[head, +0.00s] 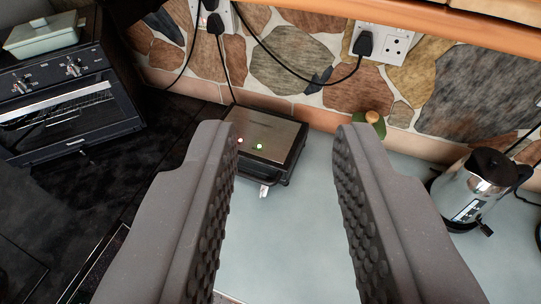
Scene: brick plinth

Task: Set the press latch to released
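The press (268,138), a small appliance with a brushed metal lid and dark body, stands on the pale counter against the stone wall. A red light and a green light show on its lid, and the lid looks closed. At its front edge is a dark handle part with a small whitish piece (264,190); I cannot tell whether this is the latch or how it is set. My gripper (287,135) is open and empty. Its two grey studded fingers appear on either side of the press, nearer to the camera, and the left one covers part of its left side.
A black oven (65,105) with a pale green lidded dish (42,36) on top stands at the left. A metal kettle (474,190) is at the right. Cords run to wall sockets (384,44). The counter before the press is clear.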

